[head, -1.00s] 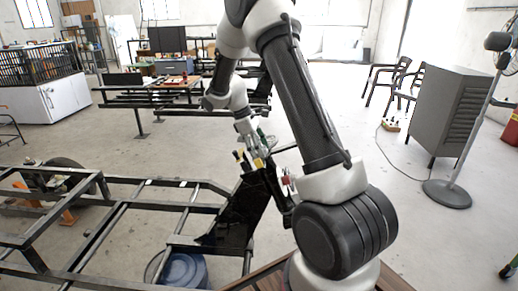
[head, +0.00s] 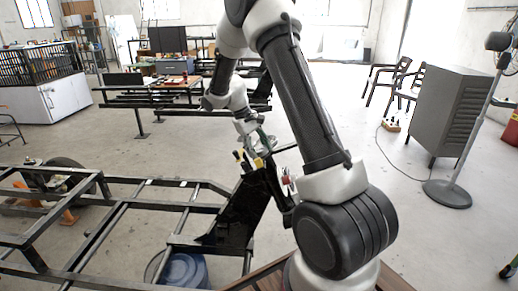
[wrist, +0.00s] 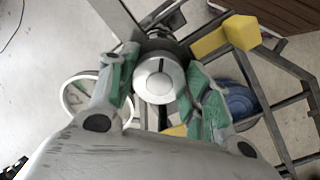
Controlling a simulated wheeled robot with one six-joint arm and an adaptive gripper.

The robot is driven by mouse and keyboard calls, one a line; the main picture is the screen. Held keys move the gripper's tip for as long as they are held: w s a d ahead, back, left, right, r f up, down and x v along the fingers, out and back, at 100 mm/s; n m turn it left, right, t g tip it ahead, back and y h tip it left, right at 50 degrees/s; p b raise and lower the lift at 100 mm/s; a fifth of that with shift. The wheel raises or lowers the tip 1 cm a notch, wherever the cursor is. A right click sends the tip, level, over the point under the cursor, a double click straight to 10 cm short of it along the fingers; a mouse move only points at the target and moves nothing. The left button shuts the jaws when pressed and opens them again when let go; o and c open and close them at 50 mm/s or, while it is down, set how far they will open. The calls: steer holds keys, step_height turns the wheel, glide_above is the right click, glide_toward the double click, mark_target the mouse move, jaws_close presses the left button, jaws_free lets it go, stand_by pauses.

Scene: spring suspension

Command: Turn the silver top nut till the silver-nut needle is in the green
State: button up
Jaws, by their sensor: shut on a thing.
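The silver top nut (wrist: 153,88) is a round, bright cap with a dark line across its top, in the middle of the wrist view. My gripper (wrist: 162,75) is shut on it, with a green-padded finger on each side. In the head view my gripper (head: 262,147) is at the top of the black upright bracket (head: 250,208), and the nut is too small to make out there. No needle or green zone can be read in either view. A white-rimmed round thing (wrist: 66,103) lies left of the fingers, partly hidden; I cannot tell whether it is a gauge.
A yellow block (wrist: 240,32) sits close to the right finger. The black frame (head: 120,232) spreads left of the bracket, with a blue drum (head: 185,271) below it.

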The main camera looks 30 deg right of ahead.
steer(key=shift+m, duration=0.6)
steer(key=o, duration=1)
steer(key=shift+o, duration=0.2)
steer(key=v, duration=1.2)
